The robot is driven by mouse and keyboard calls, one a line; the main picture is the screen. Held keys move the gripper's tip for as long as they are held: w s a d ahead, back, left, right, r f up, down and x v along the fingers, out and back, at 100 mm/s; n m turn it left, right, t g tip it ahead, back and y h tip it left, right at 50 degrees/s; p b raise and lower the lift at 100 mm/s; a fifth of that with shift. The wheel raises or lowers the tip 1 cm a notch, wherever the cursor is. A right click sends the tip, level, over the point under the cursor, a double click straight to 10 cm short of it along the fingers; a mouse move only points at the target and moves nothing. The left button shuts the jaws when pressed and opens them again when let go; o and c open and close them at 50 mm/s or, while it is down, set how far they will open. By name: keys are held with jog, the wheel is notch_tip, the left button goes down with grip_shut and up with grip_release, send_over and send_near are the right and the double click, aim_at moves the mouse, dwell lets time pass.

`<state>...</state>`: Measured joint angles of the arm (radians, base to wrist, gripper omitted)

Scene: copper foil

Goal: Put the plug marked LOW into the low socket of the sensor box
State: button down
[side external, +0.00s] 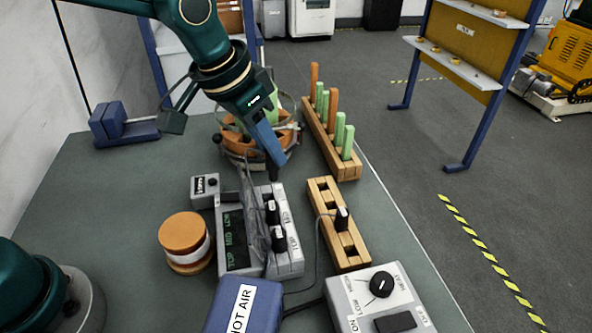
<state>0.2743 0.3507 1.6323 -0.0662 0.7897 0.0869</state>
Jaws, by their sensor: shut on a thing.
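My gripper (272,158), its blue fingers pointing down, is shut on a dark plug (273,172). The plug is over the far end of the sensor box (233,252), and its marking cannot be read. The box has a display reading TOP, MID, LOW and a pale socket strip (292,262) along its right side. Two black plugs stand upright in the strip, one by MID (272,212) and one by TOP (278,240). The far socket is mostly hidden, and I cannot tell whether the held plug touches it.
A wooden rack (325,197) right of the box holds another black plug (342,219). Grey cables run along the box. An orange-and-white spool (185,243), a HOT AIR unit (243,307) and a control box (352,296) stand near. A peg rack (346,171) and orange bowl (235,147) stand behind.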

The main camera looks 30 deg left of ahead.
jog(key=shift+s+a+f, duration=0.2)
jog(key=shift+s+f, duration=0.05)
jog(key=shift+f, duration=0.25)
jog(key=shift+s+a+f, duration=0.2)
jog(key=shift+f, duration=0.25)
jog(key=shift+f, duration=1.25)
dwell(0.7)
jog(key=shift+f, duration=0.35)
jog(key=shift+f, duration=0.2)
jog(key=shift+c, duration=1.4)
grip_release()
